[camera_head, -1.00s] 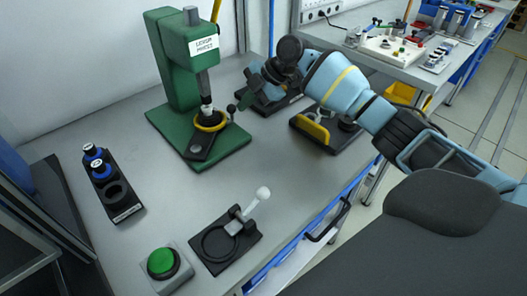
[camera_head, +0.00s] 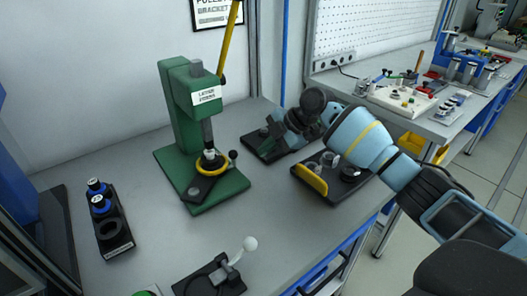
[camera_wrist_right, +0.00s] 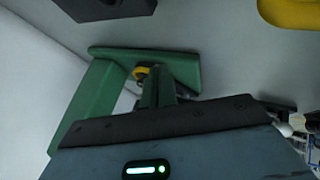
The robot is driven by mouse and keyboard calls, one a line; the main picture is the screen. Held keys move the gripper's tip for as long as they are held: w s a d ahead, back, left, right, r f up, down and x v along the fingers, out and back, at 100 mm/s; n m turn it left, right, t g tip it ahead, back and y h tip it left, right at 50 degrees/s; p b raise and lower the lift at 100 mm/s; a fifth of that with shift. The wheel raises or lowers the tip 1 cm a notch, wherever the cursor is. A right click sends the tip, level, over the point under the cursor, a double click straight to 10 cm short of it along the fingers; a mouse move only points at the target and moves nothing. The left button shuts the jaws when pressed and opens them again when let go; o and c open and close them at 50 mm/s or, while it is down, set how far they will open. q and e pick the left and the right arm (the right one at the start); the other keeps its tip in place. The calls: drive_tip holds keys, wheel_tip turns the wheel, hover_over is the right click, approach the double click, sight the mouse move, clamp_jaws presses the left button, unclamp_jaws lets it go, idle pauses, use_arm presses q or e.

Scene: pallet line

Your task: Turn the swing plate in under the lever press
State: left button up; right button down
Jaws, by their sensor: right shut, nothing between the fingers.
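The green lever press (camera_head: 181,112) stands at the back of the bench. Its dark swing plate (camera_head: 198,188) lies on the press base, and the yellow ring (camera_head: 200,170) on the plate sits below the ram, apparently in line with it. A dark knob (camera_head: 233,154) stands at the plate's right. My right gripper (camera_head: 273,130) is shut and empty, to the right of the knob and apart from it, over a dark fixture. The press (camera_wrist_right: 85,105) and the ring (camera_wrist_right: 141,72) also show in the right wrist view, partly hidden by my gripper body. My left gripper is out of view.
A dark holder (camera_head: 119,246) with blue-capped parts is at left. A dark fixture with a white-knobbed lever (camera_head: 231,283) is at the front. A black tray with a yellow handle (camera_head: 311,180) lies below my right arm. The bench centre is clear.

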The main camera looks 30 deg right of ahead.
drive_tip(key=d+r, duration=0.4)
drive_tip(key=r, duration=0.2)
drive_tip(key=shift+s+d, duration=0.3)
drive_tip(key=shift+d, duration=0.05)
